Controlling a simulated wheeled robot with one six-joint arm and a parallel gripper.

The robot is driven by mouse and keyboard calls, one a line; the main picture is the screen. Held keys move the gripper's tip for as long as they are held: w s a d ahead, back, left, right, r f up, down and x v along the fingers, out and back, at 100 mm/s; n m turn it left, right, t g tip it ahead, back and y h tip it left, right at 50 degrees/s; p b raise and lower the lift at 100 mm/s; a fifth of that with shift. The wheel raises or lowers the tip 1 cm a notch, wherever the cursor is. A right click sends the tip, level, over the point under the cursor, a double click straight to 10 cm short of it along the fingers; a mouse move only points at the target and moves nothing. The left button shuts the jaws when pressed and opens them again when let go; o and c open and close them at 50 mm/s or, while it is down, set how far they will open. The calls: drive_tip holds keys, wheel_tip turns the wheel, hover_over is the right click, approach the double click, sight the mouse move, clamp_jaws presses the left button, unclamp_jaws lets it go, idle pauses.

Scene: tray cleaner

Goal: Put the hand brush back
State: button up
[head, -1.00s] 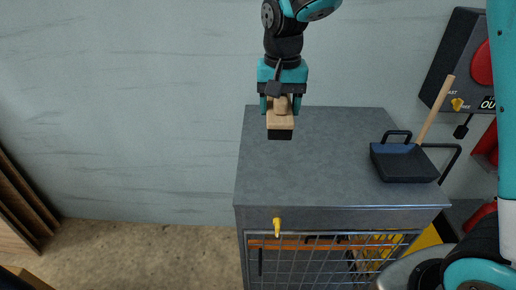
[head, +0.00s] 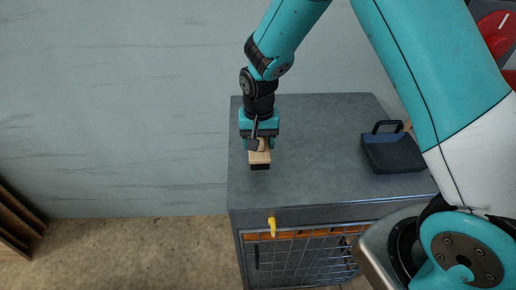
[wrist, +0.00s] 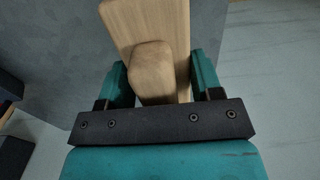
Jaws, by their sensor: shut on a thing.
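The hand brush (head: 259,157) has a light wooden body with dark bristles below. My gripper (head: 258,143) is shut on its wooden grip and holds it over the left part of the grey cabinet top (head: 310,140). In the wrist view the brush's wood (wrist: 150,70) sits between the two teal fingers of my gripper (wrist: 157,85). The bristles point down. I cannot tell whether they touch the top or hang a little above it.
A dark blue pan or tray with a handle (head: 393,153) stands on the right of the cabinet top, partly behind my arm. A yellow hook (head: 272,226) is on the cabinet's front edge, above a wire mesh door (head: 300,262). The middle of the top is clear.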

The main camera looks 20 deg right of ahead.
drive_tip(key=shift+f+p, duration=0.6)
drive_tip(key=shift+f, duration=1.85)
drive_tip(key=shift+f, duration=0.15)
drive_tip(key=o, duration=0.9)
wheel_tip(320, 180, up, 12)
drive_tip(key=b, duration=0.4)
drive_tip(key=shift+a, duration=0.1)
drive_tip(key=shift+n+y, duration=0.3)
drive_tip(key=shift+n, duration=0.4)
drive_tip(key=s+r, duration=0.1)
drive_tip(key=s+a+r, duration=0.1)
drive_tip(key=r, duration=0.1)
drive_tip(key=shift+s+r, duration=0.25)
drive_tip(key=shift+s, duration=0.1)
drive_tip(key=s+a+r+n+y, duration=0.1)
drive_tip(key=s+r+n, duration=0.3)
drive_tip(key=s, duration=0.7)
drive_tip(key=s+a+r+n+y, duration=0.2)
drive_tip(key=s+r+n, duration=0.3)
drive_tip(key=s, duration=0.5)
drive_tip(key=shift+s+a+r+y, duration=0.2)
drive_tip(key=shift+s+y, duration=0.1)
drive_tip(key=shift+s, duration=0.1)
